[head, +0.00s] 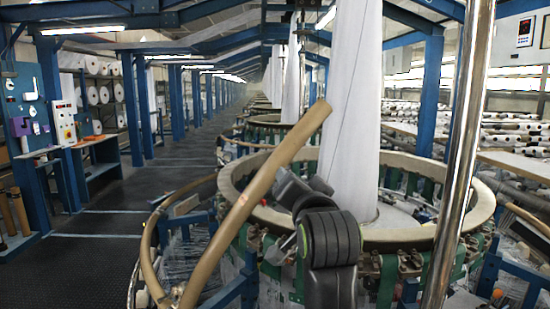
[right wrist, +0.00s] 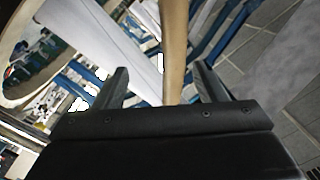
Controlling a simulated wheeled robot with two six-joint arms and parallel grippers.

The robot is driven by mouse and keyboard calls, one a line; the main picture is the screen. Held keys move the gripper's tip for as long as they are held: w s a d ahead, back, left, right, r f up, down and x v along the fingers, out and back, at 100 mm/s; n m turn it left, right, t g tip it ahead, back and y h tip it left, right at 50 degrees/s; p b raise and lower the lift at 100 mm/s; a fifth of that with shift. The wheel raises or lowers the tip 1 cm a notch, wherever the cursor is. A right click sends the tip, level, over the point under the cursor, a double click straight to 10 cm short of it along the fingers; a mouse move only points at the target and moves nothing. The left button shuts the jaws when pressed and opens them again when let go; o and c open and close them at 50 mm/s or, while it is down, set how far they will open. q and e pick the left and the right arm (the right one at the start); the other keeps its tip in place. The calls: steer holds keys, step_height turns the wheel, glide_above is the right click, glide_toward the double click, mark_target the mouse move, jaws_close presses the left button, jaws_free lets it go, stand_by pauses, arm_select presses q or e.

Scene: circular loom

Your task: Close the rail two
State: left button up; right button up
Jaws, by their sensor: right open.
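A long tan rail (head: 262,187) slants up across the front of the loom, from low on the left to a raised free end near the white fabric; I take it to be rail two. It also shows in the right wrist view (right wrist: 175,45), running between my fingers. My right gripper (right wrist: 161,70) is open, with one finger on each side of the rail; contact with either finger cannot be made out. In the head view my right arm stands in front of the loom, and its fingers are hard to make out. My left gripper is not in view.
The loom's round tan ring (head: 408,238) surrounds a tall white fabric column (head: 350,95). A shiny metal post (head: 466,150) stands at the right. Another curved tan rail (head: 145,245) sits at the left. The dark aisle floor (head: 90,260) is clear.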

mark_target(280, 163)
steer(key=w+a+p, duration=0.1)
steer(key=w+p, duration=0.1)
steer(key=w, duration=0.2)
steer(key=w+a+r+p, duration=0.1)
steer(key=w+p, duration=0.1)
steer(key=w, duration=0.3)
steer(key=w+p, duration=0.3)
steer(key=w, duration=0.2)
steer(key=shift+w+a+r, duration=0.2)
steer(key=shift+a+r, duration=0.05)
steer(key=shift+a, duration=0.15)
steer(key=shift+w+f+p, duration=0.1)
steer(key=shift+w+p, duration=0.35)
steer(key=shift+w, duration=0.5)
steer(key=shift+c, duration=0.4)
